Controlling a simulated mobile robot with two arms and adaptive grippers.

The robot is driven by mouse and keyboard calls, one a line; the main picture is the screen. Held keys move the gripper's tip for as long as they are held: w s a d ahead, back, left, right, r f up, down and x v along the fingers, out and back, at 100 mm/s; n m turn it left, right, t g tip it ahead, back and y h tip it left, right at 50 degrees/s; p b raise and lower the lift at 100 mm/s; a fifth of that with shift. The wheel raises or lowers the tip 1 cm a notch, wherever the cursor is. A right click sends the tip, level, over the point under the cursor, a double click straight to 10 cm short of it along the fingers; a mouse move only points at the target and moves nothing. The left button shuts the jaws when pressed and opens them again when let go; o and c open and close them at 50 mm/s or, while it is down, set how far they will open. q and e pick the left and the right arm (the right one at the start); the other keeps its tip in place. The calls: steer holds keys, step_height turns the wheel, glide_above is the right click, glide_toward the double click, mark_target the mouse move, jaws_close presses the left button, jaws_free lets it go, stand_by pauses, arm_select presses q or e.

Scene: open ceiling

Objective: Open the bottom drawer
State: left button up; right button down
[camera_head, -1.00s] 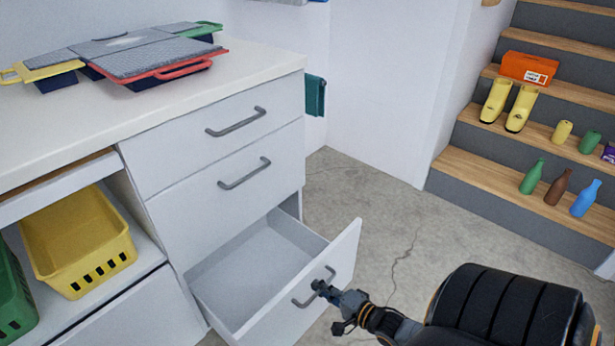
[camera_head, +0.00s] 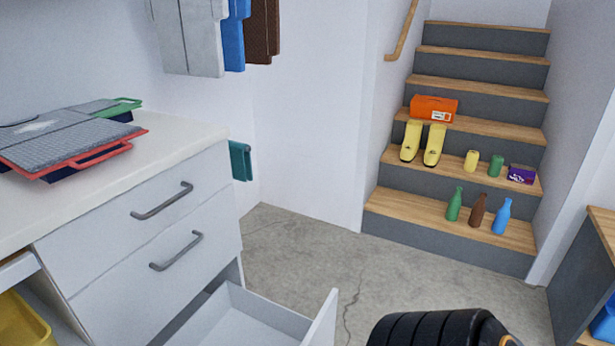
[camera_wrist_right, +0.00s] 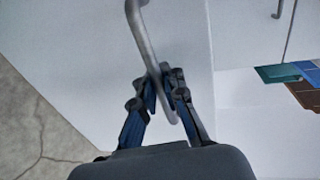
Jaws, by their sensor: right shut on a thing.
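The bottom drawer (camera_head: 240,322) of the white cabinet stands pulled out, its inside empty where it shows. Its front panel's edge rises at the bottom of the head view, and its handle is out of that view. In the right wrist view, the grey bar handle (camera_wrist_right: 143,35) is on the white drawer front (camera_wrist_right: 185,60). My right gripper (camera_wrist_right: 166,88) is shut on this handle, its fingers on either side of the bar. In the head view only part of my right arm shows at the bottom. My left gripper is in neither view.
Two upper drawers (camera_head: 150,225) are shut. A countertop (camera_head: 185,143) with flat cases (camera_head: 70,140) is at left. Stairs (camera_head: 450,210) with boots and bottles stand at the back right. Concrete floor (camera_head: 300,250) is clear between cabinet and stairs. A wooden-topped unit (camera_head: 600,235) is at right.

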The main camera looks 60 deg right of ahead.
steer(key=shift+d, duration=0.1)
steer(key=c, duration=1.7)
jaws_free()
steer(key=a+v, duration=0.1)
steer(key=v, duration=1.1)
steer(key=shift+d, duration=0.4)
